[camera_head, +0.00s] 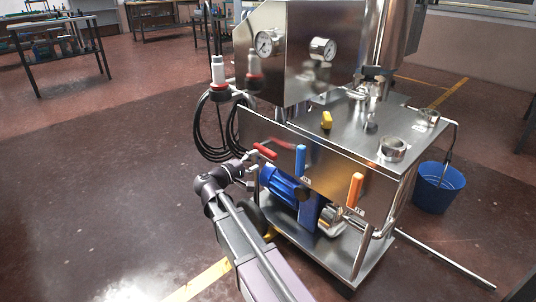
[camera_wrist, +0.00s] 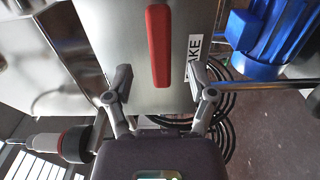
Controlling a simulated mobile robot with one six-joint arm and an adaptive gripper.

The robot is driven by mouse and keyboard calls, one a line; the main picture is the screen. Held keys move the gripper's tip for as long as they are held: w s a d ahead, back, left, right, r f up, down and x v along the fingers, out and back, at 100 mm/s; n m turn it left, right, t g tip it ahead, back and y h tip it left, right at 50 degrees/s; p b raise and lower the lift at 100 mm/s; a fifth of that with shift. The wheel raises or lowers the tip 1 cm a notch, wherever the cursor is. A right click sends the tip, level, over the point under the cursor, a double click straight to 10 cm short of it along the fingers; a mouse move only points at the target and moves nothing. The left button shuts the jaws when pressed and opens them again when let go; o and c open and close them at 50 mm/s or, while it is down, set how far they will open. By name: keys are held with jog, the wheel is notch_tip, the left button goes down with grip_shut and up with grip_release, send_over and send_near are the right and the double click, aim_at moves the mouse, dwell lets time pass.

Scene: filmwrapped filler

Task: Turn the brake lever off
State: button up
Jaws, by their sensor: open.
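The brake lever is a red handle (camera_head: 265,151) on the front panel of the steel machine, at its left end in the head view. In the wrist view the red lever (camera_wrist: 159,45) runs up and down at the top middle, beside a white label (camera_wrist: 193,58) partly reading "AKE". My gripper (camera_wrist: 160,78) is open and empty, with its fingers spread to either side of the lever's lower end. I cannot tell how much gap is left to the lever. In the head view my gripper (camera_head: 248,166) is just left of and below the lever.
A blue lever (camera_head: 301,160) and an orange lever (camera_head: 355,190) sit to the right on the same panel. A blue motor (camera_head: 286,185) is below. Black cable coils (camera_head: 205,127) hang at the left. A blue bucket (camera_head: 440,188) stands right. The floor at left is clear.

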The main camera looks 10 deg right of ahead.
aim_at(266, 154)
jog(key=shift+x, duration=3.2)
grip_shut()
